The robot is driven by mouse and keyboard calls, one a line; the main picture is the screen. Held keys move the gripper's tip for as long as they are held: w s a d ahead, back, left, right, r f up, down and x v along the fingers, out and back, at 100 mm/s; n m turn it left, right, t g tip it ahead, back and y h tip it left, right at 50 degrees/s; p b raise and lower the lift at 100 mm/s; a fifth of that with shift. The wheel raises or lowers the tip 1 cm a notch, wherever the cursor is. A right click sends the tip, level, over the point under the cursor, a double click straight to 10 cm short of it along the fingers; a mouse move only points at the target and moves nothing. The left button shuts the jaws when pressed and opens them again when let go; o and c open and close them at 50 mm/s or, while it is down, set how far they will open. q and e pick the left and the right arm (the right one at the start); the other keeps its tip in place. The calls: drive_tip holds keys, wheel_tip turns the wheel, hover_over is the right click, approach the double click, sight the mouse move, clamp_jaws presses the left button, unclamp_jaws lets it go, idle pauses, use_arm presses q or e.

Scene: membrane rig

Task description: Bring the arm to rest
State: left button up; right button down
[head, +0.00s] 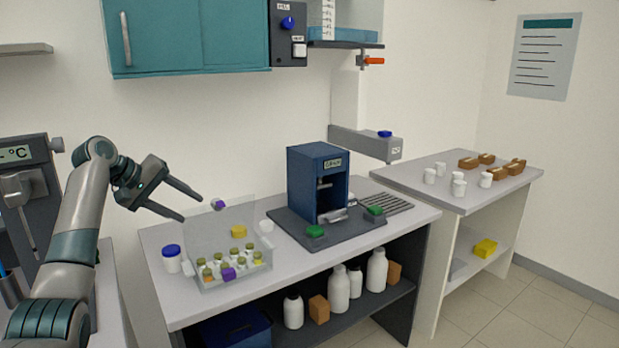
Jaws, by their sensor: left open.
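My left arm comes in from the left, and its left gripper (193,207) is open and empty. Its two dark fingers point right and down, at the upper left of the clear box (234,281) on the bench. The fingers appear above the bench top; whether one touches the box's raised clear lid (205,235) I cannot tell. The box holds several small vials with olive caps. A purple piece (218,204) shows near the top of the lid, just right of the fingertips. My right gripper is not in view.
A blue press-like device (318,182) stands on a dark base with green buttons. A blue-capped white jar (172,259) is left of the box. A wall-mounted grey arm (364,143) hangs over the bench's back. The right table (460,199) holds white cups and brown blocks.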

use_arm(q)
drive_tip(key=s+d+f+m+g+y, duration=0.1)
drive_tip(key=s+d+f, duration=0.15)
drive_tip(key=f, duration=0.75)
drive_tip(key=s+d+f+m+y, duration=0.1)
drive_tip(key=s+f, duration=0.3)
drive_tip(key=f, duration=0.7)
drive_tip(key=s+d+f+m+g+y, duration=0.1)
drive_tip(key=s+d+f+m+y, duration=0.15)
drive_tip(key=s+f, duration=1.45)
drive_tip(key=s+d+f+m, duration=0.15)
drive_tip(key=s+f, duration=0.25)
drive_tip(key=s, duration=0.4)
drive_tip(key=s+d+f, duration=0.2)
drive_tip(key=s+f, duration=0.2)
drive_tip(key=s, duration=0.4)
drive_tip(key=s+r+m+g+y, duration=0.1)
drive_tip(key=s+r+m+y, duration=0.1)
drive_tip(key=s, duration=1.8)
wheel_tip(320, 180, down, 27)
drive_tip(key=g, duration=0.1)
drive_tip(key=s+a+f+g, duration=0.1)
drive_tip(key=s+a+f, duration=0.2)
drive_tip(key=s+f, duration=1.5)
drive_tip(key=shift+s+f+g, duration=0.3)
drive_tip(key=shift+s, duration=0.15)
